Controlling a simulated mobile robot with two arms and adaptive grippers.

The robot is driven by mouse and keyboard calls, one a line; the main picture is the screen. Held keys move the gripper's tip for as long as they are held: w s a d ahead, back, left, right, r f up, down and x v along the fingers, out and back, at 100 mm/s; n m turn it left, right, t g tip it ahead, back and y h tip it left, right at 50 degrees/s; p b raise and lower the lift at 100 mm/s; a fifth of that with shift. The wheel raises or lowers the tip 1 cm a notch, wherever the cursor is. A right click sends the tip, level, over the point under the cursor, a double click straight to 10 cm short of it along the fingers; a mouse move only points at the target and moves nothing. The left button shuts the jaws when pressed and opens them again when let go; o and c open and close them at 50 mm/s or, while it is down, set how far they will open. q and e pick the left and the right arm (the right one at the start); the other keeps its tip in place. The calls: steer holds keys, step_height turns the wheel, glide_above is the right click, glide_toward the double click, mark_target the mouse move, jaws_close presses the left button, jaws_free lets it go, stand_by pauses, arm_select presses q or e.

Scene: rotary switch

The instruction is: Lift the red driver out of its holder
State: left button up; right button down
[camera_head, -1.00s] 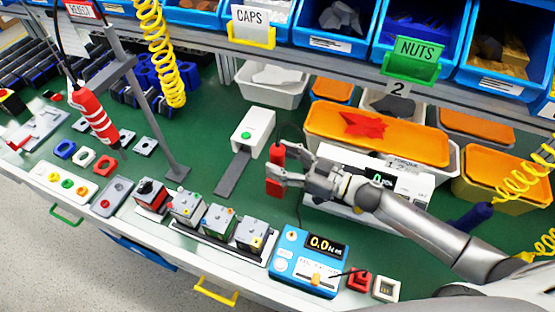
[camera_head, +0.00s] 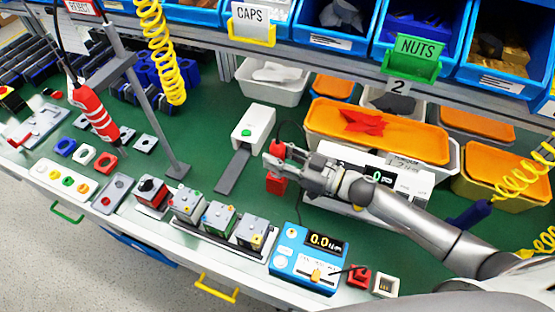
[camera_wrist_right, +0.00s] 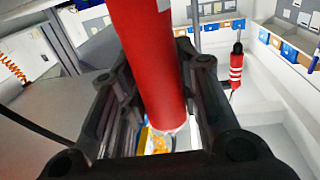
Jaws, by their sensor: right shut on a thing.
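A red driver (camera_head: 276,186) stands near mid-bench, left of a white torque box (camera_head: 411,185). My right gripper (camera_head: 276,163) is shut around its body, with red showing above and below the fingers. In the right wrist view the red cylinder (camera_wrist_right: 148,55) stands between the dark fingers (camera_wrist_right: 150,105), and its lower end is pale. I cannot make out a holder around the driver, nor tell whether its lower end is clear of one. My left gripper is not in view.
A second red driver with white bands (camera_head: 92,110) hangs at the left. A white dispenser (camera_head: 253,127) stands close to the left of my gripper. Small boxes (camera_head: 220,219) and a blue meter (camera_head: 308,258) line the front edge. Orange-lidded bins (camera_head: 376,132) stand behind.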

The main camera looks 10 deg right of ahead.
mark_target(277, 139)
steer(key=shift+r, duration=0.1)
step_height(277, 139, up, 10)
steer(key=c, duration=1.6)
jaws_free()
jaws_close()
